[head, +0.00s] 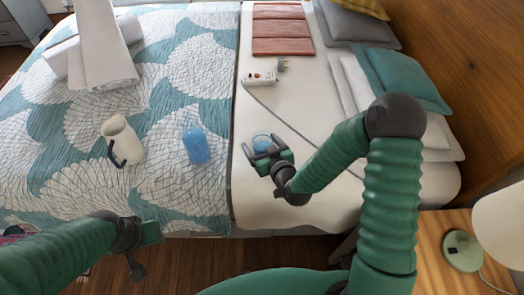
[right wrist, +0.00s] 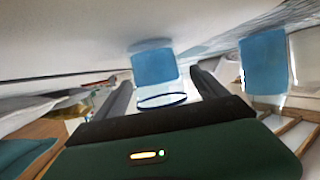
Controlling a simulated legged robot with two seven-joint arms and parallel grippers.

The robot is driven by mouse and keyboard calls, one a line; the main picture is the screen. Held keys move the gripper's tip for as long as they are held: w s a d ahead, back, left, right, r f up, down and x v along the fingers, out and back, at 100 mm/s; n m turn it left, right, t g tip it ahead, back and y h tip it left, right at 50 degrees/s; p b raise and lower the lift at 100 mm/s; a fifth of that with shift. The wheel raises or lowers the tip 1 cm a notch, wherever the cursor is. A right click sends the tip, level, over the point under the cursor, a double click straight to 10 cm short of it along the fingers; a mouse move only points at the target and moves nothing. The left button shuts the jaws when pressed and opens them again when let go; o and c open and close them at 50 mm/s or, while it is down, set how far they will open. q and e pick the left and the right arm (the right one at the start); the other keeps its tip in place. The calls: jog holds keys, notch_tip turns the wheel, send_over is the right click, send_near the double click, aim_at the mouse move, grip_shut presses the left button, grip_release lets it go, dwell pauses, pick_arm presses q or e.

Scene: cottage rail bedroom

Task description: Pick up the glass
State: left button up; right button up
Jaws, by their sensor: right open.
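A small glass (head: 262,141) with a blue tint stands on the white sheet at the right half of the bed. My right gripper (head: 262,158) is open beside it, on its near side. In the right wrist view the glass (right wrist: 154,66) shows blue with a dark blue rim, ahead of and partly between the two spread fingers (right wrist: 165,85). I cannot tell if either finger touches it. My left gripper (head: 140,245) is low at the left, over the floor near the bed's front edge; its jaw opening is unclear.
A blue cup-like object (head: 196,145) and a cream pitcher (head: 122,142) stand on the patterned quilt (head: 195,80). White rolled towels (head: 105,65) lie farther back. A white power strip (head: 261,78) with a cord lies behind the glass. Pillows (head: 360,85) and a bedside table (head: 440,225) with a lamp are at right.

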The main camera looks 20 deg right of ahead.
jog(key=shift+d+x, duration=0.2)
jog(key=shift+x, duration=0.95)
jog(key=shift+s+a, duration=0.1)
jog(key=shift+a, duration=0.1)
jog(key=shift+c, duration=2.1)
jog(key=c, duration=1.3)
jog(key=shift+r, duration=0.15)
